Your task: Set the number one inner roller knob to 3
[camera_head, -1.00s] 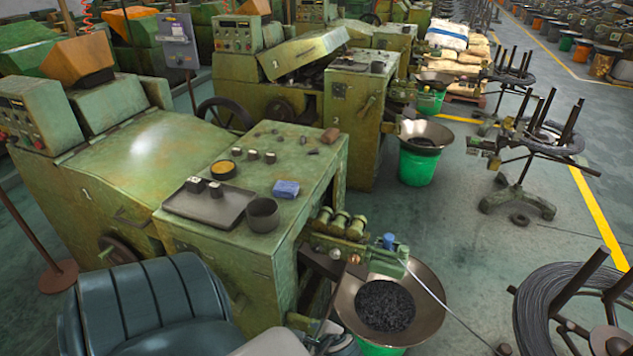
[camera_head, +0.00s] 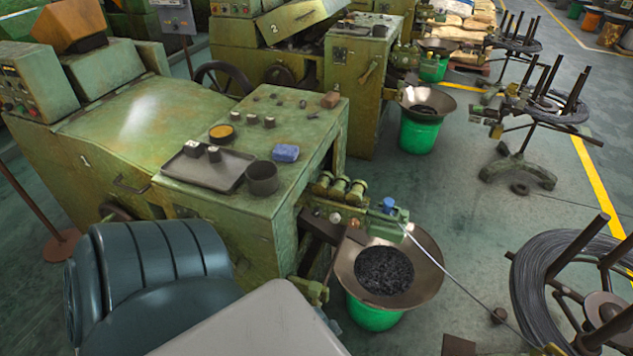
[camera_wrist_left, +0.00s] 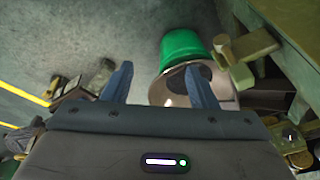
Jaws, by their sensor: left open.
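The green machine marked 1 (camera_head: 85,161) stands at the left in the head view. At its right front corner is a wire-feed roller unit with several brass-coloured round parts (camera_head: 340,187). A blue knob (camera_head: 388,205) sits at the outer end of this unit. I cannot make out which part is the inner roller knob, nor any scale reading. My left gripper (camera_wrist_left: 158,70) is open and empty in the left wrist view, with the rim of a steel bowl (camera_wrist_left: 170,88) beyond its fingers.
A steel bowl (camera_head: 425,270) of dark pieces on a green bucket (camera_head: 373,315) stands below the roller unit. A taut wire runs right from the unit. A wire coil stand (camera_head: 570,285) is at the right.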

